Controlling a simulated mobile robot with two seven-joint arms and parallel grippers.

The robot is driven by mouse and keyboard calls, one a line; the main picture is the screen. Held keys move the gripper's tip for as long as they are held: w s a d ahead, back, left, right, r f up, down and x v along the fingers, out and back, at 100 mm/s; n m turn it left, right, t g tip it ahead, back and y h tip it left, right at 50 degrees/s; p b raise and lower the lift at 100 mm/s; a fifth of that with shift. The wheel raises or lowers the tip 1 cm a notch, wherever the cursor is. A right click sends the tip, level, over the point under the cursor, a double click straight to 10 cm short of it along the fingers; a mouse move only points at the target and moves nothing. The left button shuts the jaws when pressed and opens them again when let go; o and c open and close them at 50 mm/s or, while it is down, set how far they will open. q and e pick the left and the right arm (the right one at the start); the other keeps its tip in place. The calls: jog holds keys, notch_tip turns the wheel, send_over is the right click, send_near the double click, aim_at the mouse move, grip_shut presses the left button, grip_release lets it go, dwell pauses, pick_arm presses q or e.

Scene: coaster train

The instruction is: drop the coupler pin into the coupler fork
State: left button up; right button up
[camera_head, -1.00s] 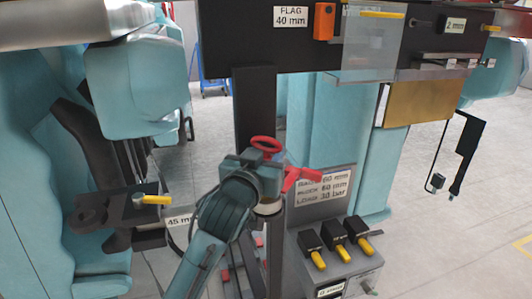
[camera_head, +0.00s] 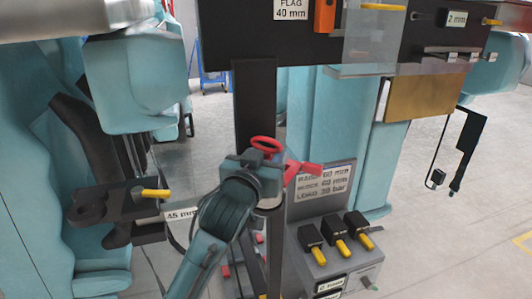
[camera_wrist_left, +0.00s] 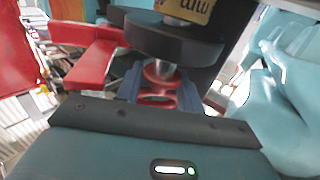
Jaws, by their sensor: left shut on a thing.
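My left gripper (camera_head: 266,162) is at the middle of the head view, beside the dark post. It is shut on the coupler pin, whose red ring (camera_head: 267,144) stands above the jaws. In the left wrist view, the blue fingers sit either side of the red pin (camera_wrist_left: 158,95). A short shiny shank shows between it and dark rounded plates (camera_wrist_left: 165,38), which look like the coupler fork. The shank meets or nearly meets the nearer plate; I cannot tell whether it is in a hole. My right gripper does not show.
A red lever (camera_head: 302,172) juts out right beside the gripper, and also shows in the left wrist view (camera_wrist_left: 95,50). A dark bracket with a yellow handle (camera_head: 155,193) is at left. A box with yellow-tipped switches (camera_head: 340,245) stands lower right.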

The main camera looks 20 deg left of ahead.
aim_at(266, 140)
pick_arm(q)
jog(key=shift+r+p, duration=0.9)
jog(key=shift+r, duration=0.2)
jog(key=shift+r+p, duration=1.2)
jog(key=shift+p, duration=0.05)
jog(key=shift+r, duration=0.3)
jog(key=shift+r+p, duration=0.65)
jog(key=shift+p, duration=0.2)
jog(key=shift+r, duration=0.15)
pick_arm(e)
jog(key=shift+s+d+r+g+h, duration=0.15)
jog(key=shift+s+d+g+h, duration=0.2)
jog(key=shift+d, duration=0.2)
jog(key=shift+s+d+r+g+h, duration=0.15)
jog(key=shift+s+d+g+h, duration=0.15)
jog(key=shift+d, duration=0.25)
jog(key=shift+a+r, duration=0.1)
